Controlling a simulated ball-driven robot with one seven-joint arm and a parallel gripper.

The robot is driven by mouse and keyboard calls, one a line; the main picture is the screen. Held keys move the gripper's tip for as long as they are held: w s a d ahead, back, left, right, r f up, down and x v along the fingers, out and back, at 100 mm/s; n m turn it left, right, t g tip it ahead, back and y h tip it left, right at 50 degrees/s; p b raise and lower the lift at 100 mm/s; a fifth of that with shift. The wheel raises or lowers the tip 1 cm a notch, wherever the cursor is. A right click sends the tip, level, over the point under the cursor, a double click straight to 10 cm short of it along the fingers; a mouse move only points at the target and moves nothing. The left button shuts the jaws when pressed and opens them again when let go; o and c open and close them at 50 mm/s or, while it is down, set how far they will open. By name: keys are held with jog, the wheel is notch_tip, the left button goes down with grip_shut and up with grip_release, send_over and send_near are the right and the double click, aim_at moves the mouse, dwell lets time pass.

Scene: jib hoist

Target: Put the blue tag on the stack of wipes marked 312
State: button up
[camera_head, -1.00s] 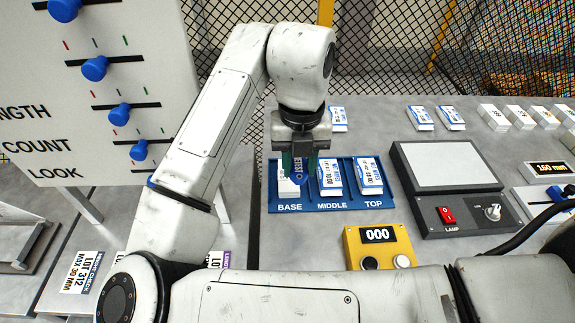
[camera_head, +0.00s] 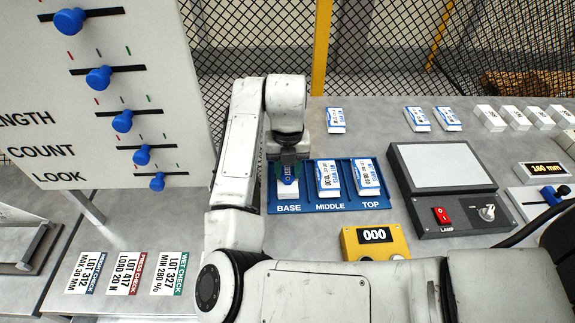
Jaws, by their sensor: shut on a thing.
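My gripper (camera_head: 288,160) points down over the left slot of the blue tray (camera_head: 330,207), the slot lettered BASE. It is shut on a small blue tag (camera_head: 289,174) with white lettering. Below the tag a white piece (camera_head: 288,188) shows in the BASE slot; whether the tag touches it I cannot tell. Labelled packs stand in the MIDDLE slot (camera_head: 328,178) and TOP slot (camera_head: 367,177). A card reading LOT 312, MAX 30 MM (camera_head: 84,273) lies at the lower left. Marks on the packs and white stacks are too small to read.
Several white stacks (camera_head: 490,118) and blue-white packs (camera_head: 447,118) stand at the back right. A slider board (camera_head: 110,100) rises at the left.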

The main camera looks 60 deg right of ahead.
aim_at(288, 173)
jog(key=shift+f, duration=0.2)
jog(key=o, duration=1)
jog(key=shift+r, duration=0.1)
notch_tip(288, 173, up, 8)
jog(key=p, duration=0.4)
jog(key=shift+p, duration=0.35)
